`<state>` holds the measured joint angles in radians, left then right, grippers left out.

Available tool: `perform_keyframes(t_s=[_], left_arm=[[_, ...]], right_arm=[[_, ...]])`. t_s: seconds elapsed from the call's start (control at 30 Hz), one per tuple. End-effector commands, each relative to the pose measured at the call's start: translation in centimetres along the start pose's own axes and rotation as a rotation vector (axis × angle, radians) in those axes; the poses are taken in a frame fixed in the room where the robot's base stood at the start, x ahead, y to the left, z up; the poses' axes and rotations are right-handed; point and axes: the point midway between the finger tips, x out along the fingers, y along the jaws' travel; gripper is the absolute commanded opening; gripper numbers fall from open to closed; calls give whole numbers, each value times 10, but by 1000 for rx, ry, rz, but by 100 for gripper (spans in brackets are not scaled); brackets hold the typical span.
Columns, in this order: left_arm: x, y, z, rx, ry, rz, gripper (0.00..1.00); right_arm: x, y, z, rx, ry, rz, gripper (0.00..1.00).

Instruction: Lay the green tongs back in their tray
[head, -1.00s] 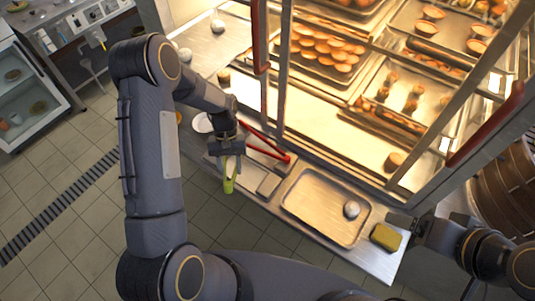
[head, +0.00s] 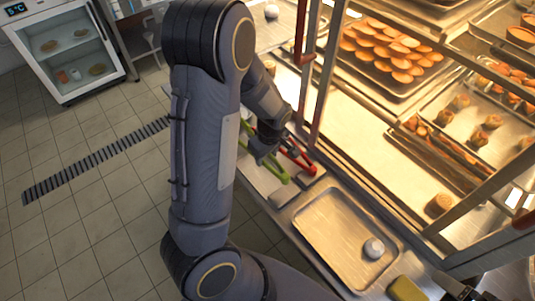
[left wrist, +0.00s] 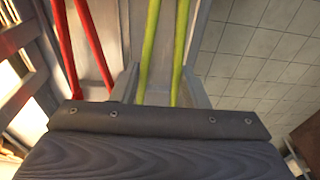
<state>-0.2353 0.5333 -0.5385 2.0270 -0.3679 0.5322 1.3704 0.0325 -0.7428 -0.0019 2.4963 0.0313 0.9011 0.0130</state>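The green tongs (head: 277,169) are at my left gripper (head: 268,158), over the narrow metal tray (head: 250,173) beside the cabinet. In the left wrist view the two green arms (left wrist: 151,42) run between the fingers of my left gripper (left wrist: 160,88), one finger close against each side. The gripper looks shut on them. The red tongs (head: 297,154) lie just right of the green ones; they also show at the left of the wrist view (left wrist: 88,40). I cannot tell whether the green tongs touch the tray floor. My right gripper (head: 458,288) is barely in view at the bottom right corner.
A large metal tray (head: 318,238) with a white round item (head: 374,248) stands in front of the glazed cabinet of baked goods. A yellow sponge-like block (head: 407,289) is near the bottom edge. Tiled floor is left.

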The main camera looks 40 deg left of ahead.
Motion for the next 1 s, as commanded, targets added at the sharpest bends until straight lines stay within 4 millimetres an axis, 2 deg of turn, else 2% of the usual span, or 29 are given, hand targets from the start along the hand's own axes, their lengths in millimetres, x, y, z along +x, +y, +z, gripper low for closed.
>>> perform_keyframes(t_s=[0.1, 0.6, 1.0], left_arm=[[16, 0, 2, 1, 0, -1, 37], [63, 0, 8, 0, 0, 0, 37], [68, 0, 8, 1, 0, 0, 37]], right_arm=[[12, 5, 6, 0, 0, 0, 100], [44, 20, 22, 0, 0, 0, 100], [47, 21, 24, 0, 0, 0, 100]])
